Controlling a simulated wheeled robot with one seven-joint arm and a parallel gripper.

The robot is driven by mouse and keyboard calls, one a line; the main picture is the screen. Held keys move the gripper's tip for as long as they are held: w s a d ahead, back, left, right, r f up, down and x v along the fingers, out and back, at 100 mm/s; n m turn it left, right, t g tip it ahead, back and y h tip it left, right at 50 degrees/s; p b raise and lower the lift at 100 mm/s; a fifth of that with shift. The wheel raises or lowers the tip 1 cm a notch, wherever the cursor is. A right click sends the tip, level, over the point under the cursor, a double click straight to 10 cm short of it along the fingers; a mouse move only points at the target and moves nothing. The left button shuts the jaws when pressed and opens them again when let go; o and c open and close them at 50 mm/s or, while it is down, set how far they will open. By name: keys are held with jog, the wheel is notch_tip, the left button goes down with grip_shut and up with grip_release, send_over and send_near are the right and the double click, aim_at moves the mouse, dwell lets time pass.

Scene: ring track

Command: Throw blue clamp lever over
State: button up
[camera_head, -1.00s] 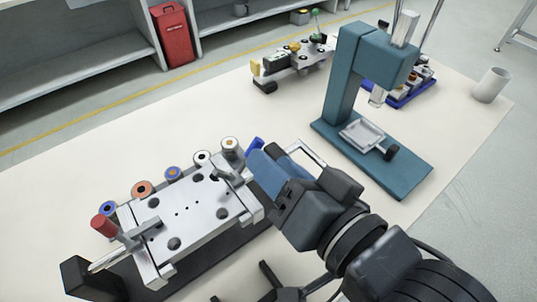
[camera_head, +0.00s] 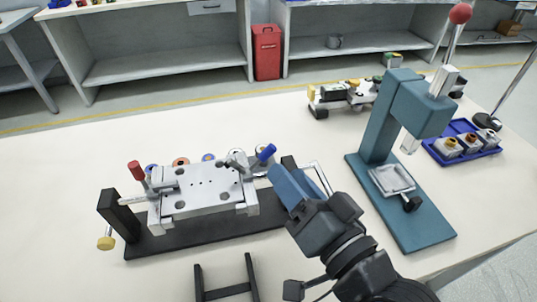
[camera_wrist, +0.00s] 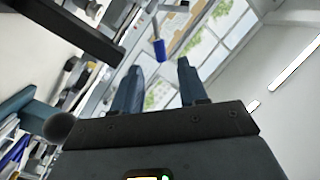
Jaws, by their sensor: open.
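The blue clamp lever (camera_head: 266,152) has a blue grip on a metal stem. It stands tilted up at the right end of the silver fixture plate (camera_head: 205,188) in the head view. In the wrist view its blue grip (camera_wrist: 159,50) shows beyond and between the fingertips, apart from them. My gripper (camera_head: 281,180) is just right of the lever in the head view. In the wrist view the two blue-grey fingers of my gripper (camera_wrist: 161,75) are apart with nothing between them. A red lever (camera_head: 135,171) stands at the plate's left end.
The teal press (camera_head: 380,130) stands close to the right of my arm. A blue tray (camera_head: 437,152) with small parts lies behind it. A black stand (camera_head: 226,292) is in front. The table's left side is clear.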

aim_at(268, 157)
jog(key=p+x, duration=0.1)
jog(key=x, duration=0.6)
jog(key=shift+w+a, duration=0.2)
jog(key=shift+w, duration=0.05)
grip_shut()
